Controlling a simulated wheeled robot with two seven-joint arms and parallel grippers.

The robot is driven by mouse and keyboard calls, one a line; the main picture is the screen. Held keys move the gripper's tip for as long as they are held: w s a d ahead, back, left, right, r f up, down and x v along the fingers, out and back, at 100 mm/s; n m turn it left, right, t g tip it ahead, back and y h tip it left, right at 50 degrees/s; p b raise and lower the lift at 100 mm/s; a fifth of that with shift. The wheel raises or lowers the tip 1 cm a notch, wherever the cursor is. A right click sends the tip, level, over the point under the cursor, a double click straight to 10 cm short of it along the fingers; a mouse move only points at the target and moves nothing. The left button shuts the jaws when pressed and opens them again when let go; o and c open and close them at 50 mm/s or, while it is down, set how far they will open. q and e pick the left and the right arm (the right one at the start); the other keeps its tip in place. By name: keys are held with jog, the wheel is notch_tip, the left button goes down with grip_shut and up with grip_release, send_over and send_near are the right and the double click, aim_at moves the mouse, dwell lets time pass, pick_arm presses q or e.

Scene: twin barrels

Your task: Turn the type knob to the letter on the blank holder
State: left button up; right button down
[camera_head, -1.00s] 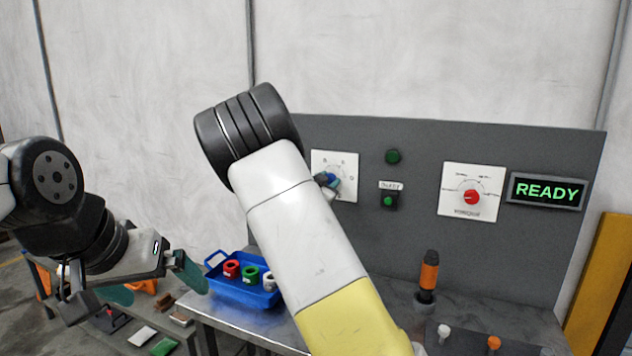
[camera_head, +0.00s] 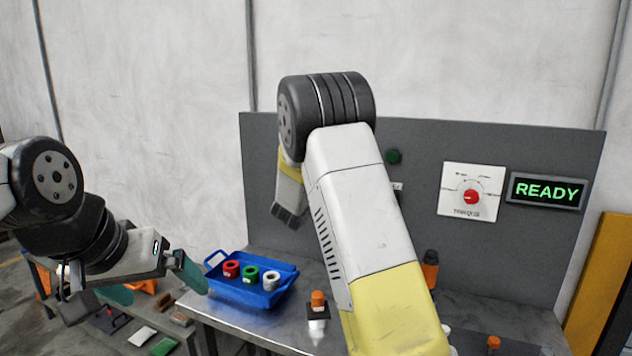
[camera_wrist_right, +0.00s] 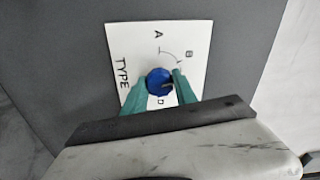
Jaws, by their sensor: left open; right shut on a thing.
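The blue type knob (camera_wrist_right: 159,82) sits on a white plate (camera_wrist_right: 198,40) marked TYPE in the right wrist view. My right gripper (camera_wrist_right: 157,88) has its green fingers on both sides of the knob and is shut on it. The letters A, B and D show; the knob's pointer is too small to read surely. In the head view my right arm hides the knob and its plate. A small dark holder with an orange-topped piece (camera_head: 318,299) stands on the table; I cannot read a letter there. My left gripper (camera_head: 132,290) is open and empty at the left.
A blue tray (camera_head: 247,297) holds red, green and white rings. The grey panel (camera_head: 415,240) carries a torque dial with a red knob (camera_head: 471,197), a green button (camera_head: 393,157) and a READY display (camera_head: 545,191). An orange-and-black tool (camera_head: 430,270) stands behind my right arm.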

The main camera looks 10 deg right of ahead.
jog(key=m, duration=0.4)
jog(key=shift+m, duration=2)
jog(key=c, duration=1)
grip_release()
jog(key=shift+s+a, duration=0.1)
jog(key=v, duration=0.7)
jog(key=shift+s+a, duration=0.15)
jog(key=shift+s, duration=0.1)
